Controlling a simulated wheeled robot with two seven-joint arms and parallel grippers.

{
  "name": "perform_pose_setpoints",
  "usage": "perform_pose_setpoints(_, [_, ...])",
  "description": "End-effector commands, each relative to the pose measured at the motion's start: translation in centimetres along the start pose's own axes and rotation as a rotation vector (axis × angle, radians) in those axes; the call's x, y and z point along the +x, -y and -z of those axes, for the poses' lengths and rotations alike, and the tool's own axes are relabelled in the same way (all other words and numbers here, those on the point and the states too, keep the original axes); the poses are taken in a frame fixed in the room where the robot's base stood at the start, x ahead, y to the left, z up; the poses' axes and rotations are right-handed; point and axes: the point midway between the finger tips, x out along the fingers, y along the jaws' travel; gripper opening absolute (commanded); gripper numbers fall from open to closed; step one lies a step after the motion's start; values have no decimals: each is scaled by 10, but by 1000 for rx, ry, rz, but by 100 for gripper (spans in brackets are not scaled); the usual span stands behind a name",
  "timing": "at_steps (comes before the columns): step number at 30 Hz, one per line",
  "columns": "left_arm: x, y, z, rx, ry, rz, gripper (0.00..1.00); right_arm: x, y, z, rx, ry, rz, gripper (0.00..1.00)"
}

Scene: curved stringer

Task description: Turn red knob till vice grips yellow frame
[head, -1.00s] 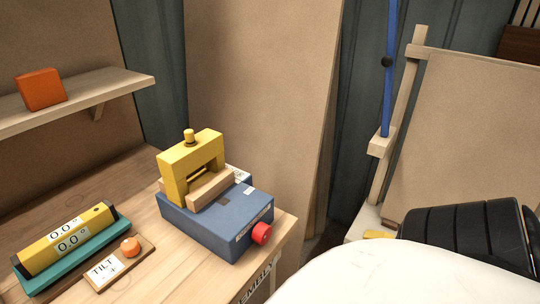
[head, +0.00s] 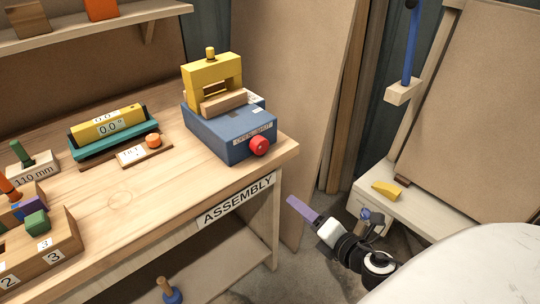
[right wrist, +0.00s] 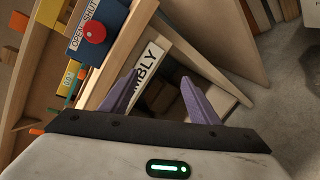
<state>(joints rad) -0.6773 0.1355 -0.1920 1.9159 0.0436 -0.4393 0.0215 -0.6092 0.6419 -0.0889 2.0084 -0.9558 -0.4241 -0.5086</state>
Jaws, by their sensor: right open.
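The red knob (head: 259,146) is on the front of the blue vice (head: 215,131), at the right end of the workbench. It also shows in the right wrist view (right wrist: 95,32), beside an "OPEN / SHUT" label. The yellow frame (head: 212,72) stands upright on the vice, behind a wooden jaw block (head: 223,102). I cannot tell whether the block touches it. My right gripper (head: 294,204) is low, right of the bench front and below the knob, apart from it. In the right wrist view its purple fingers (right wrist: 160,82) are spread and empty. My left gripper is not in view.
The bench (head: 140,190) carries a yellow level (head: 108,123) on a teal base, a tilt plate with an orange knob (head: 152,140), and numbered wooden blocks (head: 45,247). The bench's front edge and "ASSEMBLY" sign (head: 237,198) lie near my right gripper. A white ledge (head: 400,207) is at right.

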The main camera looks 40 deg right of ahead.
Motion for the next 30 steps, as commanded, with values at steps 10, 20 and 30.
perform_pose_setpoints(10, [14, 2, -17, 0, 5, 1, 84, 13, -98, -49, -942, 155, -326, 55])
perform_pose_setpoints(20, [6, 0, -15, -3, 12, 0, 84, 37, -116, -52, -986, 171, -342, 55])
perform_pose_setpoints(30, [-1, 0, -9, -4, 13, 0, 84, 85, -134, -51, -982, 170, -340, 55])
